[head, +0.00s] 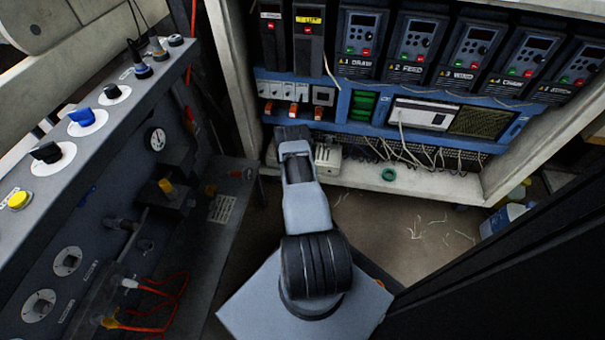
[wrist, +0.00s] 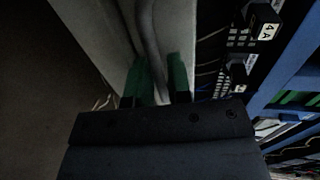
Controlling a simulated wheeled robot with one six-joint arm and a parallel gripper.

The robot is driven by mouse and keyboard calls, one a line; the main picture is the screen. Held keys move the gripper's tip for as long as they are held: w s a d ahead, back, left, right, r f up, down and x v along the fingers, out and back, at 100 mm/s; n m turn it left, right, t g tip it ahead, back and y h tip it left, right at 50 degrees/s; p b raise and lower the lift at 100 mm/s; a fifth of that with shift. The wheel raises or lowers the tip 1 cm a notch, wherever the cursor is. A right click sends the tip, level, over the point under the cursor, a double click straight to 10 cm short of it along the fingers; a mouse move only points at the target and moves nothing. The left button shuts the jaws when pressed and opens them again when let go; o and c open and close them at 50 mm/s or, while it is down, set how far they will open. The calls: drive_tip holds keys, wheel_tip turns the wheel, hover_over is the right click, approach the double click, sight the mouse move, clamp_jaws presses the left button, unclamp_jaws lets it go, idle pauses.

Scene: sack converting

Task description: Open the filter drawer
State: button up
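No part in view is clearly marked as the filter drawer. An olive grille panel (head: 482,122) sits in the blue panel of the cabinet, right of a white-framed unit (head: 422,115); I cannot tell if it is the drawer front. My gripper (wrist: 157,80) has two green-padded fingers, apart with a gap between them. A grey cable (wrist: 150,40) runs along a pale post and shows through that gap; no grip on it is visible. In the head view my arm reaches to the cabinet's lower left, and its wrist hides the fingers.
Several drives (head: 417,45) line the cabinet top. Breakers with orange switches (head: 293,110) are near my wrist. Loose wires hang above the white sill (head: 430,183), where a green ring (head: 389,174) lies. A control console (head: 110,170) stands left, a dark panel (head: 510,265) right.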

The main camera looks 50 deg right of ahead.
drive_tip(key=shift+c, duration=0.5)
drive_tip(key=shift+s, duration=0.1)
clamp_jaws()
